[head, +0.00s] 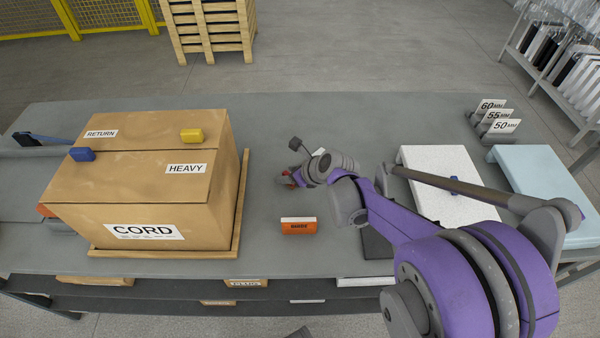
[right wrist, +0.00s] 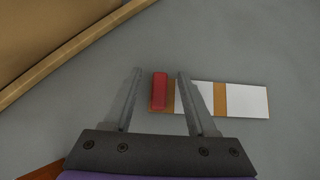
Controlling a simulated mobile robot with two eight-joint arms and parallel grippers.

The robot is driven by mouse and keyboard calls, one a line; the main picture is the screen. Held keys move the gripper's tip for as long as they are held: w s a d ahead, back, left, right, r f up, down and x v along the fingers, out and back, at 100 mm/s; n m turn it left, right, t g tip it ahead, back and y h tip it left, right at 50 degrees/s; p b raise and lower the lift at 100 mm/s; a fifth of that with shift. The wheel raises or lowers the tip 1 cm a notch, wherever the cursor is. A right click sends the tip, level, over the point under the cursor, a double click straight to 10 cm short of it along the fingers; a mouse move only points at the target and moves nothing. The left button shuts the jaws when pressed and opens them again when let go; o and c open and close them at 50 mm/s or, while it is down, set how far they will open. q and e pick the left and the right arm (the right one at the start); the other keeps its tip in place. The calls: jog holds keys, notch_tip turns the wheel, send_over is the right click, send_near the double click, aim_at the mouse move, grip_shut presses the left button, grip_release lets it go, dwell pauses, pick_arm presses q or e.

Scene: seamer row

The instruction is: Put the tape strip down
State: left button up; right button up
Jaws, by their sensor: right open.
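The tape strip (right wrist: 240,98), banded white and orange-brown with a raised red block (right wrist: 160,92) at its left end, lies on the grey table in the right wrist view. My right gripper (right wrist: 160,73) is open. Its two fingers stand on either side of the red block, apart from it, and the right finger crosses over part of the strip. In the head view my right gripper (head: 291,177) is low over the table, right of the big carton, and its arm hides most of the strip.
A carton (head: 130,212) marked CORD stands on a wooden board (head: 243,200) at left, with yellow (head: 191,135) and blue (head: 82,154) blocks on it. An orange labelled block (head: 298,226) lies in front of my gripper. White (head: 440,160) and pale blue (head: 545,175) platforms stand at right.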

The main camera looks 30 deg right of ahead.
jog(key=shift+w+f, duration=0.25)
grip_shut()
dwell(0.3)
